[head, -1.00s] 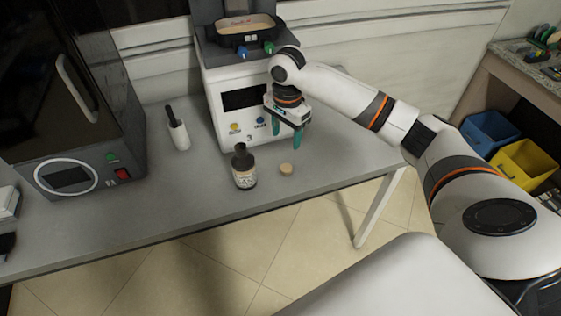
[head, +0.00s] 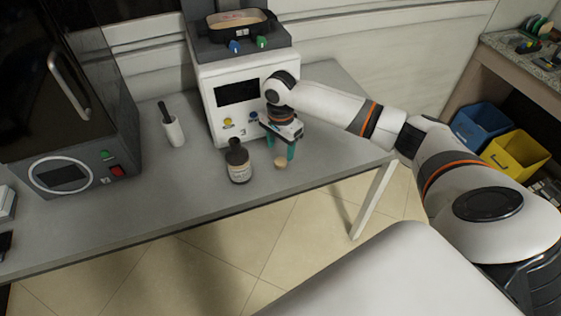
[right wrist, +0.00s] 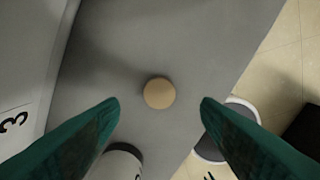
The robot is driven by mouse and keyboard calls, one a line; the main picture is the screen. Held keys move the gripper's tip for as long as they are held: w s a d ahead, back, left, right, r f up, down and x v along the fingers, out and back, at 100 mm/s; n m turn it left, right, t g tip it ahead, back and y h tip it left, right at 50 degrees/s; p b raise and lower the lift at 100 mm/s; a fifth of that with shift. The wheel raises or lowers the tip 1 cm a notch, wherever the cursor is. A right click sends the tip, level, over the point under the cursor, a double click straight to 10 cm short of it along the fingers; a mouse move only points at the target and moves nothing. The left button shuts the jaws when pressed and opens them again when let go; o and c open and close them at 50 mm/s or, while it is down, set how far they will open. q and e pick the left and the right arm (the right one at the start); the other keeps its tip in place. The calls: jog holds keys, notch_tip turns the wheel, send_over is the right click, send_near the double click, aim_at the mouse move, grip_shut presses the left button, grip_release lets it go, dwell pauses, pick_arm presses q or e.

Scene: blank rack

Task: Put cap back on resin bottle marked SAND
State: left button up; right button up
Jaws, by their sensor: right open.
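The dark resin bottle (head: 238,167) stands upright on the grey bench, with a pale label too small to read. A small round tan cap (head: 280,162) lies on the bench just right of the bottle. My right gripper (head: 281,148) points down with its green fingers spread, close above the cap and slightly behind it. In the right wrist view the cap (right wrist: 159,93) appears centred between the two open fingers (right wrist: 160,104), with nothing held. My left gripper is not in view.
A white machine (head: 233,120) marked 3 stands close behind the gripper. A white holder with a dark handle (head: 173,131) stands left of the bottle. A dark oven-like unit (head: 75,140) fills the left. The bench's front edge is near; its right end is clear.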

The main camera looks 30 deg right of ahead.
aim_at(280, 161)
jog(key=shift+f, duration=0.15)
notch_tip(280, 161, down, 5)
jog(key=shift+r, duration=0.1)
dwell(0.3)
jog(key=c, duration=1)
jog(key=shift+r, duration=5)
jog(key=shift+c, duration=0.2)
